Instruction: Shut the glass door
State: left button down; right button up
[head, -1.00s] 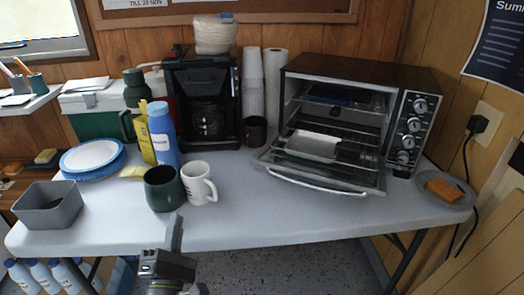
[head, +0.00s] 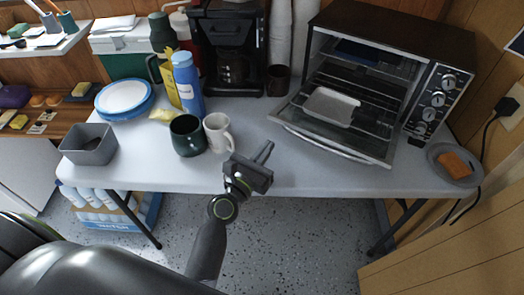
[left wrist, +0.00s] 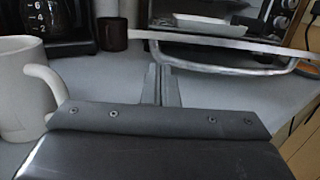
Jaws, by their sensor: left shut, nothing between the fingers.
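The glass door (head: 332,143) of the toaster oven (head: 385,65) hangs open, folded down towards the front of the table with its handle along the outer edge. In the left wrist view the handle (left wrist: 215,65) crosses the upper right, beyond the fingers. My left gripper (head: 264,152) is shut and empty, just above the table's front edge, left of the door and apart from it. Its fingers also show in the left wrist view (left wrist: 161,85), pointing towards the door's left end. My right gripper is not in view.
A white mug (head: 218,134) and a dark green mug (head: 186,136) stand just left of my left gripper. A tray (head: 331,106) sits on the oven rack. A grey plate with an orange sponge (head: 454,164) lies to the right.

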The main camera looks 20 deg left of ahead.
pick_arm(q)
jog(key=x, duration=0.6)
jog(key=shift+p, duration=0.35)
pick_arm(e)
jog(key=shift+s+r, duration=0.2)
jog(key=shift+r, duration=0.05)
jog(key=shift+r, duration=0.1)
